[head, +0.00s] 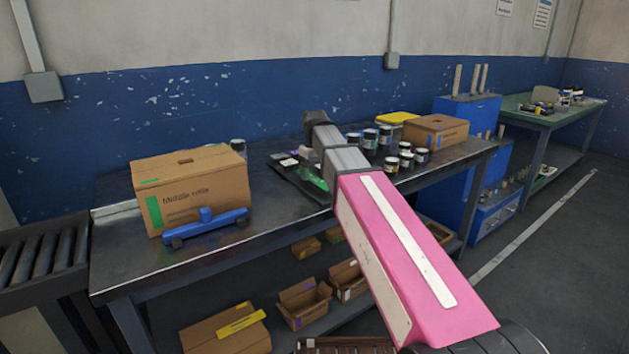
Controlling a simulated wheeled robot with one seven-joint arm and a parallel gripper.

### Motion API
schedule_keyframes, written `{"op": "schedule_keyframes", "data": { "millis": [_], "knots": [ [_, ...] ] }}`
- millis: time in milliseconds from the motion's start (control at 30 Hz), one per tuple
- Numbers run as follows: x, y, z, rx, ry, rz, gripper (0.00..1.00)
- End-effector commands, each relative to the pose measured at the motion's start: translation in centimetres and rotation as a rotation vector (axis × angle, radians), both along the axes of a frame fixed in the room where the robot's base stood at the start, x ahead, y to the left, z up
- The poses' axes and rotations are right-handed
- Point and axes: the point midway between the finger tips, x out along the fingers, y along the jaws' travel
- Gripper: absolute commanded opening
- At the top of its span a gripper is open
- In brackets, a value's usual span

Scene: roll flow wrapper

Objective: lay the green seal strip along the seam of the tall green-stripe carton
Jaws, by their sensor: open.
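The tall green-stripe carton (225,182) stands on the left of the metal bench, with a green stripe down its front left and a small green mark near its top edge. Its top looks closed, with a small dark spot near the middle. A bright green piece (313,178), perhaps the green seal strip, lies on a dark tray (285,172) beside my arm and is partly hidden by it. My gripper (317,120), at the far end of my pink and grey arm, is open above the back of the bench, right of the carton. Its fingertips are not clear.
A blue tool (206,227) lies against the carton's front. Several dark jars (386,140) and another carton (436,131) stand right of my arm. A roller conveyor (40,258) adjoins the left. The bench front between carton and tray is clear.

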Motion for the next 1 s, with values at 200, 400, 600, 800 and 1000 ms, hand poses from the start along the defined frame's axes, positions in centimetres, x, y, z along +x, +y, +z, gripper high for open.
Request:
{"op": "schedule_keyframes", "data": {
  "millis": [200,400,600,800,1000],
  "knots": [
    [0.02,0.02,-1.14,0.001,-0.001,0.0,0.77],
    [0.02,0.04,-1.09,0.001,-0.001,0.0,0.51],
    [0.02,0.04,-1.08,0.001,-0.001,0.0,0.23],
    [0.02,0.04,-1.08,0.001,-0.001,0.0,0.2],
    [0.04,0.04,-0.58,0.001,-0.001,0.0,0.2]
  ]
}}
